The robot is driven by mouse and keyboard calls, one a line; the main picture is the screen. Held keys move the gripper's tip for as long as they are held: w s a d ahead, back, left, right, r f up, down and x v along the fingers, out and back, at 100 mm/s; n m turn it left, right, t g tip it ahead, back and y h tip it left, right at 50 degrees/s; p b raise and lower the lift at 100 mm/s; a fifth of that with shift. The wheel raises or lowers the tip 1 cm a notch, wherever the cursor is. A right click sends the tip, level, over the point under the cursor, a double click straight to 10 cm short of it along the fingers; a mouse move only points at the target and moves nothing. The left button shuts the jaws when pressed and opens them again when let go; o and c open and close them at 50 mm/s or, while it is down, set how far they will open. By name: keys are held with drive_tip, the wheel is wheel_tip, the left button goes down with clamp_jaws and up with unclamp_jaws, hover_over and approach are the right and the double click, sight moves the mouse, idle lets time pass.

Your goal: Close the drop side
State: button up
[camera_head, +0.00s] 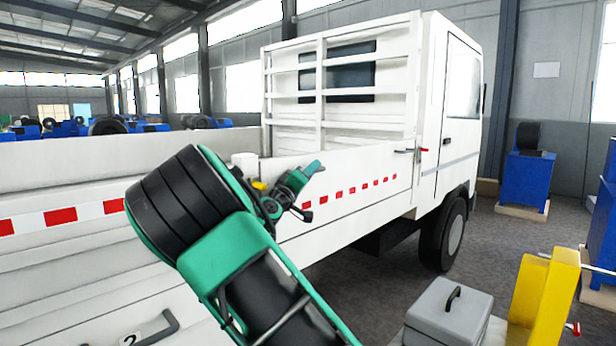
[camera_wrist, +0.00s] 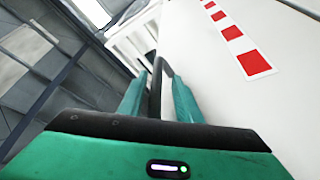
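The white drop side (camera_head: 350,190) of the truck carries red and white marking tape, and its panel also shows in the wrist view (camera_wrist: 225,85). I cannot tell its exact tilt. My gripper (camera_head: 302,180) is in front of the panel, near its left end. In the wrist view my two green fingers (camera_wrist: 158,92) stand on either side of a dark curved handle (camera_wrist: 157,72) and appear closed on it. In the head view my gripper and wrist hide most of that handle and part of the panel.
A white slatted headboard (camera_head: 340,95) and the cab (camera_head: 450,110) stand beyond. Another dark handle (camera_head: 155,330) is at the lower left. A grey box (camera_head: 450,310) and yellow bracket (camera_head: 545,295) are at the lower right.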

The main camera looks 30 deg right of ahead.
drive_tip(key=v, duration=1)
drive_tip(key=shift+a+f, duration=0.15)
drive_tip(key=shift+a, duration=0.2)
drive_tip(key=shift+s, duration=0.1)
drive_tip(key=s+d+f+m+g+y, duration=0.35)
drive_tip(key=s+d+f+g, duration=0.45)
drive_tip(key=d+f, duration=0.45)
drive_tip(key=s+d+f+m+g+y, duration=0.2)
drive_tip(key=s+d+f+y, duration=0.15)
drive_tip(key=s+f, duration=0.5)
drive_tip(key=s+a+y, duration=0.5)
drive_tip(key=s+a, duration=0.3)
drive_tip(key=s, duration=0.5)
drive_tip(key=s+a+f+g+y, duration=0.1)
drive_tip(key=s+a+y, duration=0.4)
drive_tip(key=s+a, duration=0.4)
drive_tip(key=s, duration=0.4)
drive_tip(key=shift+s+y, duration=0.35)
drive_tip(key=shift+y, duration=0.05)
